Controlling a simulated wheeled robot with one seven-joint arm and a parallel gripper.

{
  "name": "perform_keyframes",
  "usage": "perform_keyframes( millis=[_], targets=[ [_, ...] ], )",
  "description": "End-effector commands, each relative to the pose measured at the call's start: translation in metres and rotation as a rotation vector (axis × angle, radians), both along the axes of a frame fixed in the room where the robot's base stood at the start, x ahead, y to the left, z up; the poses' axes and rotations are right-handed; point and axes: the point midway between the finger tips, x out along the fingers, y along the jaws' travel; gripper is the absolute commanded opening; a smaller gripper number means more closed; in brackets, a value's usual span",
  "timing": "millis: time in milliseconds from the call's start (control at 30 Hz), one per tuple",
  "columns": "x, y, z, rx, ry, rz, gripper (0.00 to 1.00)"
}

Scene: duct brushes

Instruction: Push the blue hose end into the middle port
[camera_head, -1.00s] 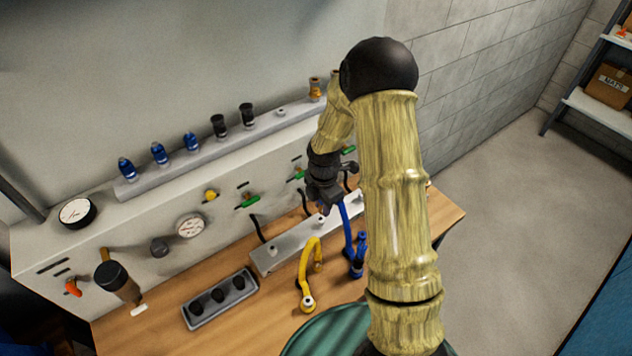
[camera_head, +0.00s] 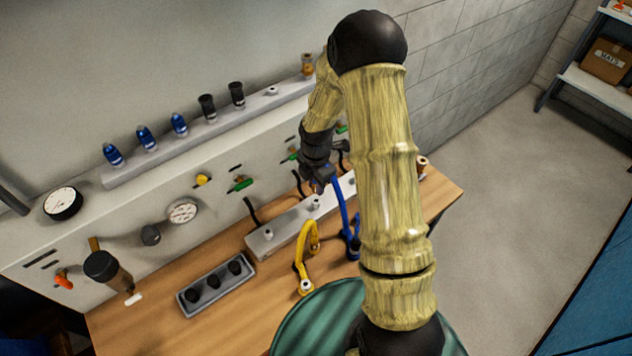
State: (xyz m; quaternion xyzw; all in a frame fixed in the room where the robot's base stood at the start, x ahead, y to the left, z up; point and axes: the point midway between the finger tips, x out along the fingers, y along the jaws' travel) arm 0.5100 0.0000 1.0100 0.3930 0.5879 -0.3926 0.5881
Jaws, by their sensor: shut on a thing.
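A light grey port block (camera_head: 290,224) lies on the wooden bench. One port (camera_head: 268,233) shows near its left end, and another port (camera_head: 315,203), which looks like the middle one, shows farther right. The block's right part is hidden behind my arm. My gripper (camera_head: 322,182) is shut on the upper end of the blue hose (camera_head: 341,207), just above and behind the second port in the picture. The hose runs down to a blue fitting on the bench beside my arm. The hose tip is hidden by the jaws, so I cannot tell whether it touches a port.
A yellow hose (camera_head: 312,240) curves in front of the block. A grey tray (camera_head: 215,284) with black round pieces lies to the left. A panel with gauges and green handles stands behind, under a shelf (camera_head: 215,127) of blue and black fittings. A green round top (camera_head: 310,325) is in front.

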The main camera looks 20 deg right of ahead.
Motion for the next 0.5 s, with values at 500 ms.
perform_keyframes(
  millis=[500],
  targets=[
    [0.000, 0.001, -0.038, 0.000, 0.001, 0.002, 0.00]
  ],
)
